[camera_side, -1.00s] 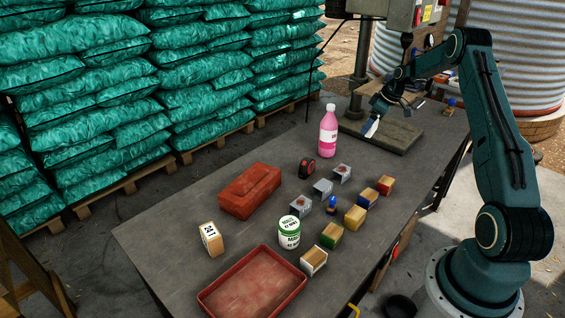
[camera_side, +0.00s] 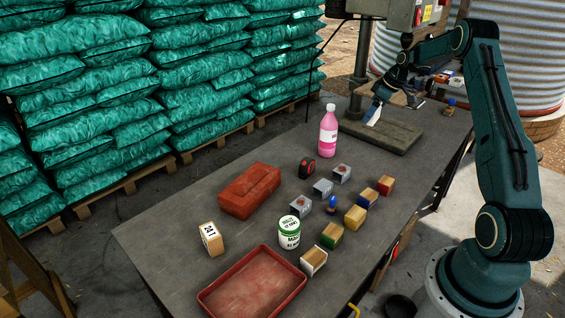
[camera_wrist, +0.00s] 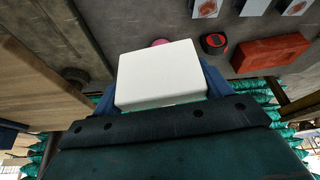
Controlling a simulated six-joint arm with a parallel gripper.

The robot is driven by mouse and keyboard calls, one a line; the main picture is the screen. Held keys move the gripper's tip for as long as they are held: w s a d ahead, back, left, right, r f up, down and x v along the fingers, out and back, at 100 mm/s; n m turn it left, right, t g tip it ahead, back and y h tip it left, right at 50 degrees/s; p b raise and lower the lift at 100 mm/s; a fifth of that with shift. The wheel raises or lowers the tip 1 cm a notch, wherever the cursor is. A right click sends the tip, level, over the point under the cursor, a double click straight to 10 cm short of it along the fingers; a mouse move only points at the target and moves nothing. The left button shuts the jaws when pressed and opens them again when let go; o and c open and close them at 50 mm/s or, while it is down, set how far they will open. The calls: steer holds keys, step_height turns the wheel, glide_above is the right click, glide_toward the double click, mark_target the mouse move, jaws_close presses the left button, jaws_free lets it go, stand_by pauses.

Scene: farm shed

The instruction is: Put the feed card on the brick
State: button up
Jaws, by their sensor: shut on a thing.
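A white card (camera_wrist: 160,75) is in my gripper (camera_wrist: 162,92), and it fills the middle of the wrist view. In the side view the card (camera_side: 373,115) hangs below my gripper (camera_side: 380,100), tilted, near the drill press base. My gripper is shut on the card. The red brick (camera_side: 249,190) lies flat on the table, left of the middle, well away from my gripper. It also shows at the upper right of the wrist view (camera_wrist: 271,52). The top of the brick is bare.
A pink bottle (camera_side: 328,130) stands between my gripper and the brick. A black and red tape measure (camera_side: 307,168), grey blocks (camera_side: 322,188), coloured blocks (camera_side: 355,218), a white jar (camera_side: 289,232), a numbered block (camera_side: 207,239) and a red tray (camera_side: 252,287) stand around. The table's left edge is clear.

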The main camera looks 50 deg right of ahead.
steer(key=w+a+r, duration=0.2)
steer(key=w+a, duration=0.6)
steer(key=a, duration=0.1)
step_height(320, 180, up, 5)
steer(key=m, duration=0.2)
glide_above(246, 178)
steer(key=s, duration=0.2)
steer(key=shift+h, duration=0.4)
steer(key=f, duration=1.6)
steer(key=shift+w, duration=0.2)
steer(key=shift+f, duration=0.15)
steer(key=shift+f, duration=2)
steer(key=shift+f, duration=0.1)
